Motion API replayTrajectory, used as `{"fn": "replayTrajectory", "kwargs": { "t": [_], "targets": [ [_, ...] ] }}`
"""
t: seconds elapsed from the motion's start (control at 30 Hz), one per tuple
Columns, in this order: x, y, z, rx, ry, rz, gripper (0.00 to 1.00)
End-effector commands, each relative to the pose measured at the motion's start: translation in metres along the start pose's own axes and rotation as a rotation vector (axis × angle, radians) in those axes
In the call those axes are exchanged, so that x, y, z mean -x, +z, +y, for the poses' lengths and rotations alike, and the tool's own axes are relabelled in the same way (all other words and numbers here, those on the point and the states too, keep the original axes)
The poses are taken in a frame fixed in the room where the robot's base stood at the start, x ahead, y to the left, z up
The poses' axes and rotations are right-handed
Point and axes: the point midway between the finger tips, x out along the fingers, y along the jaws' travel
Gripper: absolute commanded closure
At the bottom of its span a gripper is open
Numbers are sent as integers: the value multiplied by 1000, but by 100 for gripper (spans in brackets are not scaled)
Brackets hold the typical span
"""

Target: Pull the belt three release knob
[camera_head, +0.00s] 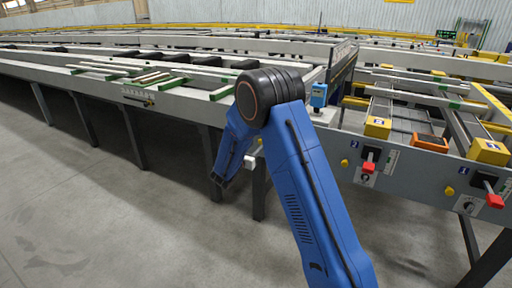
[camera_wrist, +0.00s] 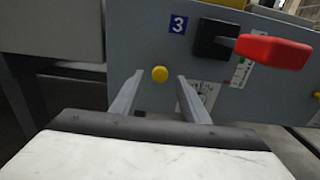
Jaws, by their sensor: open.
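In the wrist view, a small round yellow knob (camera_wrist: 159,74) sits on a grey panel, below and left of a blue label marked 3 (camera_wrist: 178,24). My gripper (camera_wrist: 160,78) is open, with one finger on each side of the knob in the picture. The fingers look apart from the knob, and I cannot tell how far the tips are from the panel. A red lever (camera_wrist: 272,50) on a black switch base (camera_wrist: 214,40) is up and right of the knob. In the head view, my blue arm covers much of this spot.
In the head view, the panel (camera_head: 408,180) continues right with more yellow knobs (camera_head: 344,163) (camera_head: 449,191) and red levers (camera_head: 369,167) (camera_head: 495,201). The runout table (camera_head: 190,88) with green-edged slats stretches left. The concrete floor (camera_head: 120,215) in front is clear.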

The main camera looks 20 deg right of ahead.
Motion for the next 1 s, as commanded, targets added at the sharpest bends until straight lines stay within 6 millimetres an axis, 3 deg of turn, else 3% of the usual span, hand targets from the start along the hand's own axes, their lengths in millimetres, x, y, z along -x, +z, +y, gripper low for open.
{"fn": "replayTrajectory", "kwargs": {
  "t": [0.7,1.0],
  "targets": [
    [136,0,1,1,4,0,59],
    [163,0,0,0,2,0,59]
  ]
}}
